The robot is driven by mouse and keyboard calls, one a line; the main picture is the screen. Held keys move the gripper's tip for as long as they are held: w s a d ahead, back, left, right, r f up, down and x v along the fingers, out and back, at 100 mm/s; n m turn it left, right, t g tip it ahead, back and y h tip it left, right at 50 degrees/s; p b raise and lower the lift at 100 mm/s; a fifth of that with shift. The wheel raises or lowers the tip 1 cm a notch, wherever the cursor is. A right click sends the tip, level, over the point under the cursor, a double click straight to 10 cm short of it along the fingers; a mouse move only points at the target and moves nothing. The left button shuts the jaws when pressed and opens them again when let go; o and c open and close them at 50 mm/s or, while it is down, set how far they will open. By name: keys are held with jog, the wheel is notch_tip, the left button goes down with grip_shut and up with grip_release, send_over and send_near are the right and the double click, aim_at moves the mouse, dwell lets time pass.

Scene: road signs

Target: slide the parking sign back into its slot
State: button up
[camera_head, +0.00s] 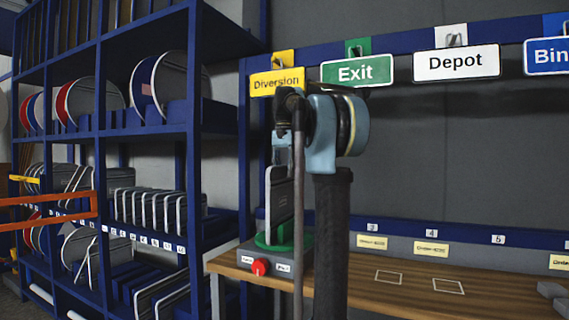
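I cannot make out a parking sign by its face. A grey-edged sign plate (279,198) stands upright on a green round base (272,241), on a grey box with a red button (260,267); its face is turned away. Several square plates stand edge-on in the slots of a rack (140,236) on the blue shelf, their faces hidden. My arm rises through the middle of the view and partly covers the standing plate.
A Diversion sign (277,82), an Exit sign (358,72), a Depot sign (457,63) and a blue sign (547,56) hang from a blue rail. Round signs stand on the upper shelf (128,128). An orange bar (50,199) crosses at left. The wooden bench (400,306) is mostly clear.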

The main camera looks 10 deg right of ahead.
aim_at(284, 178)
jog(key=shift+f, duration=2.7)
grip_shut()
jog(key=shift+r, duration=0.1)
jog(key=shift+r, duration=4.65)
